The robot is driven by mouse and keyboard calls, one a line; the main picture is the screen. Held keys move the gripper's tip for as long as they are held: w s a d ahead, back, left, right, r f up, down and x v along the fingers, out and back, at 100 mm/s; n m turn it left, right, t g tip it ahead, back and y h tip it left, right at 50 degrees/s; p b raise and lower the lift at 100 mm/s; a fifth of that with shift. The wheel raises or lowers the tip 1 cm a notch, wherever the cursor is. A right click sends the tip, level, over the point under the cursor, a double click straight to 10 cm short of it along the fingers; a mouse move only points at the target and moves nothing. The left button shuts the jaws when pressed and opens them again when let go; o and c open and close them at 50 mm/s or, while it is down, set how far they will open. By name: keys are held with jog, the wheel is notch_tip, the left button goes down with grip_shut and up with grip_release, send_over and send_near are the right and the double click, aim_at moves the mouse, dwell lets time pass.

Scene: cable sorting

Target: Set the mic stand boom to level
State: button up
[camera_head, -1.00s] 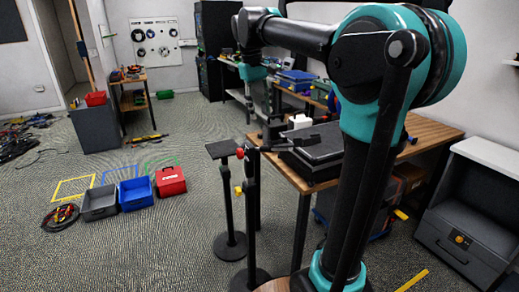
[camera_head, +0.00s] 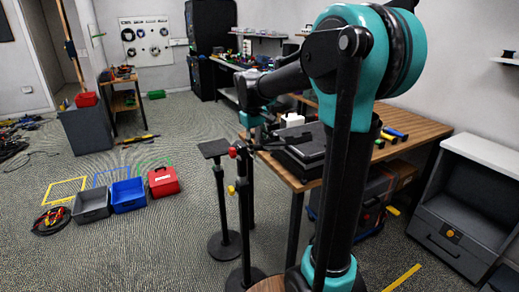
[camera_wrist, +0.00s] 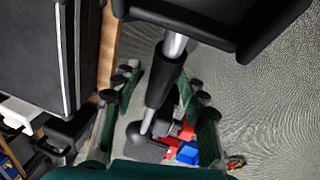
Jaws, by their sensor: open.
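The mic stand (camera_head: 248,222) stands upright left of the wooden table, with a red knob (camera_head: 233,152) at its top and a yellow knob (camera_head: 231,189) lower down. Its dark boom (camera_head: 275,147) appears to run right from the top, near the table edge; its exact tilt is hard to tell. My gripper (camera_wrist: 160,108) is open. In the wrist view a grey and black rod (camera_wrist: 165,85) passes between its fingers, apparently without being gripped; I cannot tell which part of the stand it is. In the head view my wrist hides part of the fingers.
A flat-topped black stand (camera_head: 214,149) is just left of the mic stand. The wooden table (camera_head: 425,129) with a black case (camera_head: 305,158) is to the right. Grey (camera_head: 91,205), blue (camera_head: 128,196) and red (camera_head: 163,181) bins sit on the floor at left. Floor between is clear.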

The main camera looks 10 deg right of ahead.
jog(key=shift+f, duration=0.25)
grip_shut()
dwell(0.3)
